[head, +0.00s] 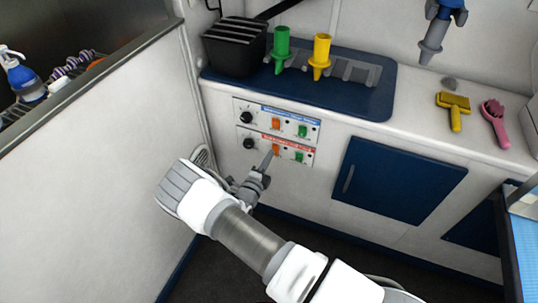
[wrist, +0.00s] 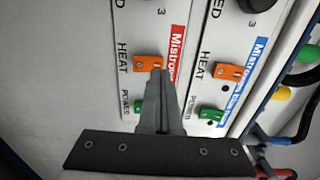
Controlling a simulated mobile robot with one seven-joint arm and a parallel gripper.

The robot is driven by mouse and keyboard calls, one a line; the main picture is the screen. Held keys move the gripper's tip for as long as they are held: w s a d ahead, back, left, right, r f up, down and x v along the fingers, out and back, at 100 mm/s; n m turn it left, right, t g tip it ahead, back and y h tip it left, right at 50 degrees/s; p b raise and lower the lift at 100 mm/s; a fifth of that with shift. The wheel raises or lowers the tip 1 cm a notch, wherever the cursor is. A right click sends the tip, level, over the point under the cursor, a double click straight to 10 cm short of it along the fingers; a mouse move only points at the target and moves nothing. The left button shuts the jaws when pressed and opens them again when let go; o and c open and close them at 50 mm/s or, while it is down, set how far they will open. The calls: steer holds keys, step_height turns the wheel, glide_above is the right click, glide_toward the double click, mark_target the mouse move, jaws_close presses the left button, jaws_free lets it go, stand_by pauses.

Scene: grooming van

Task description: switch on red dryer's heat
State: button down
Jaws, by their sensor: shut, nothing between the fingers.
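The red-labelled dryer panel (head: 288,143) is the lower of two white panels on the cabinet front. It has a black knob (head: 249,143), an orange heat switch (head: 276,149) and a green power switch (head: 299,157). In the wrist view the orange switch marked HEAT (wrist: 146,62) is beside the red strip (wrist: 177,42), with the green switch (wrist: 138,107) nearer my gripper. My gripper (head: 270,156) is shut and empty. Its fingertips in the wrist view (wrist: 158,72) overlap the right end of the orange switch; I cannot tell whether they touch it.
The blue-labelled panel (head: 289,115) is just above, with its own orange (head: 276,124) and green (head: 303,131) switches. A blue cabinet door (head: 395,180) is to the right. The white tub wall (head: 100,185) stands at left. The counter (head: 420,110) above holds nozzles and brushes.

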steer(key=r+p+v, duration=0.1)
steer(key=p+v, duration=0.1)
steer(key=v, duration=0.9)
steer(key=shift+s+r+p, duration=0.15)
steer(key=shift+r+p, duration=0.05)
steer(key=shift+p, duration=0.1)
steer(key=shift+a, duration=0.1)
steer(key=d+r+m+g+h, duration=0.6)
steer(key=d+r+m+g, duration=0.3)
steer(key=r+m, duration=0.55)
steer(key=s+d+r+m+g+y, duration=0.3)
steer(key=s+d+r+m+g, duration=0.35)
steer(key=d+r+m, duration=0.7)
steer(key=s+a+r+m+t+y, duration=0.1)
steer(key=s+r+m+t+y, duration=0.1)
steer(key=s+r+m+y, duration=0.55)
steer(key=s+a+r+m+t+y, duration=0.15)
steer(key=s+r+m, duration=0.35)
steer(key=s+m, duration=0.65)
step_height(320, 180, up, 19)
steer(key=w+m+p, duration=0.2)
steer(key=m+p, duration=0.1)
steer(key=p, duration=1.5)
steer(key=shift+w+t+p, duration=0.3)
steer(key=shift+w+t, duration=0.05)
steer(key=shift+t, duration=0.05)
